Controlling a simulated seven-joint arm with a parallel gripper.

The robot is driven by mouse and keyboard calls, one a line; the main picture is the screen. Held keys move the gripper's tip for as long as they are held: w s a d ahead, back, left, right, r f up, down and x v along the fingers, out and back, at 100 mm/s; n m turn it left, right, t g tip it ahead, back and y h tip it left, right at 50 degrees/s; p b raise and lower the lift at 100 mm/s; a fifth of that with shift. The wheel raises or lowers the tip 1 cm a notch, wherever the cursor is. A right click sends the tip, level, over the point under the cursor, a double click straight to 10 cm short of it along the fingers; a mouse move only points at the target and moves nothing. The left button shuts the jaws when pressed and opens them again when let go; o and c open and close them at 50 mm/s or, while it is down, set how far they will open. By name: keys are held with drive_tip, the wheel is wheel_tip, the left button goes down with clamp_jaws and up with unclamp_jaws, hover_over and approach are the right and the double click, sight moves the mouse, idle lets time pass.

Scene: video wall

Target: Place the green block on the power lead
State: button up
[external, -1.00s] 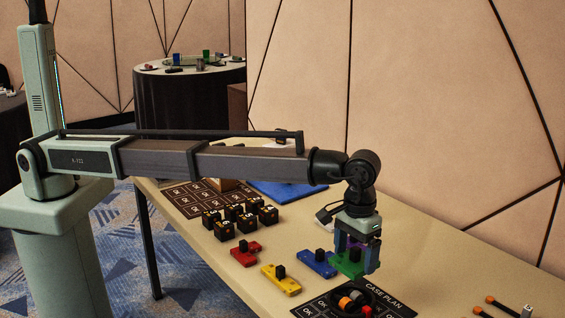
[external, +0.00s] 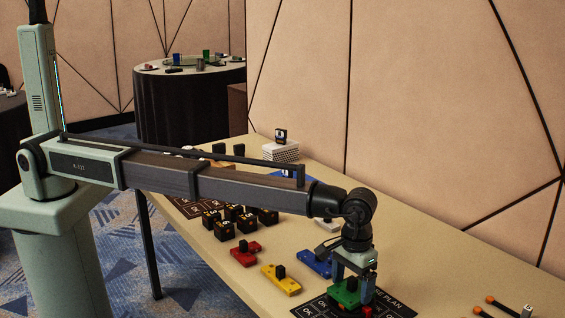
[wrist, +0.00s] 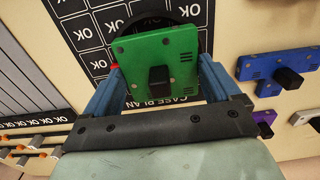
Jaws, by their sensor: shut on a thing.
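The green block (external: 345,292), a flat plate with a black knob, is held in my gripper (external: 352,285) over the case plan mat. In the wrist view the block (wrist: 180,52) sits between the two blue fingers of my gripper (wrist: 158,85), which are shut on it. A black ring (wrist: 208,28), which looks like the coiled power lead, shows behind the block and is largely hidden by it. A red end (external: 367,310) shows just beside the block. I cannot tell whether the block touches the lead.
The case plan mat (external: 310,309) has OK squares. Blue (external: 315,263), yellow (external: 281,280) and red (external: 246,254) blocks lie left of and behind my gripper. Several black cubes (external: 240,220) stand farther back. Orange-tipped leads (external: 508,304) lie at the right.

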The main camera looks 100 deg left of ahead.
sight(353, 279)
drive_tip(key=shift+f, duration=0.1)
drive_tip(key=o, duration=1)
wheel_tip(353, 279, up, 12)
drive_tip(key=shift+r, duration=0.1)
